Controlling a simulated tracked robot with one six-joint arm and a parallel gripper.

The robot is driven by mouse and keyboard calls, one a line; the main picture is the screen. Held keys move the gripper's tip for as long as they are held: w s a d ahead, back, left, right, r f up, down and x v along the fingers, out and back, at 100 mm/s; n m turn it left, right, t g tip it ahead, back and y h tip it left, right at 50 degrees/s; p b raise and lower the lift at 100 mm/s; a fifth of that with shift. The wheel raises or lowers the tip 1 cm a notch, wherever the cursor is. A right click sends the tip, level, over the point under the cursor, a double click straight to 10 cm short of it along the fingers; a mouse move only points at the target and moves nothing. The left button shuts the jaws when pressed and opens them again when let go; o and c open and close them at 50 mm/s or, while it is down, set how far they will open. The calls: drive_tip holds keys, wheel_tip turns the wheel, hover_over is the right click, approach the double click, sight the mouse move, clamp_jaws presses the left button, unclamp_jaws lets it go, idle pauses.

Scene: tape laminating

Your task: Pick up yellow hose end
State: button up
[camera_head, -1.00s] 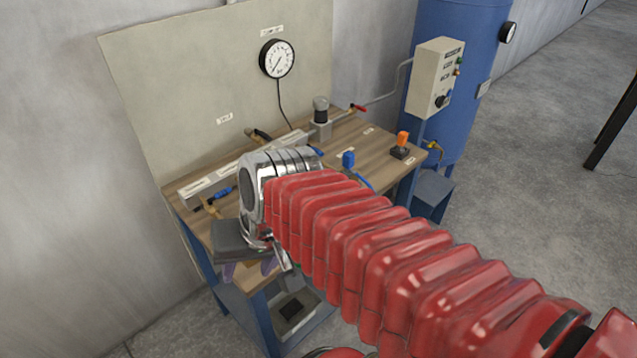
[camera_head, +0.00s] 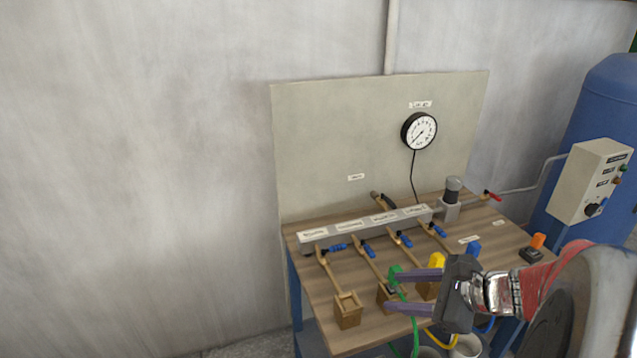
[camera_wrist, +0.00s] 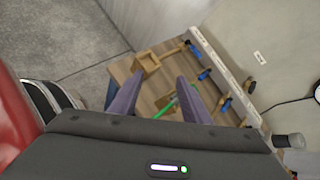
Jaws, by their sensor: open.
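The yellow hose end (camera_head: 437,261) stands on the bench beside a wooden block (camera_head: 425,290), right of the green hose end (camera_head: 395,274). Its yellow hose (camera_head: 434,340) hangs over the front edge of the bench. My gripper (camera_head: 392,291) is open, with its purple fingers pointing left over the front of the bench, near the green end. The fingers partly cover the blocks. In the wrist view, my gripper (camera_wrist: 161,78) is open, with part of the green hose (camera_wrist: 168,107) showing between the fingers. I cannot make out the yellow end there.
A manifold (camera_head: 365,230) with several blue-handled valves runs along the back of the bench (camera_head: 312,280). An empty wooden block (camera_head: 347,310) stands at the left. A blue hose end (camera_head: 473,249) and an orange-topped switch (camera_head: 535,244) are at the right. A gauge panel (camera_head: 330,140) rises behind.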

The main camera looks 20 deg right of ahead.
drive_tip(key=s+d+m+t+h, duration=0.1)
drive_tip(key=d+m+t+h, duration=0.15)
drive_tip(key=d+m, duration=0.55)
drive_tip(key=m+t+h, duration=0.2)
drive_tip(key=m+h, duration=0.1)
approach(441, 261)
drive_tip(key=s+d+r, duration=0.1)
drive_tip(key=s, duration=0.1)
drive_tip(key=shift+s+y, duration=0.1)
drive_tip(key=shift+y, duration=0.15)
drive_tip(key=shift+n, duration=0.3)
drive_tip(key=shift+x, duration=4.3)
drive_tip(key=shift+a, duration=0.15)
drive_tip(key=shift+x, duration=2.65)
drive_tip(key=shift+a, duration=0.15)
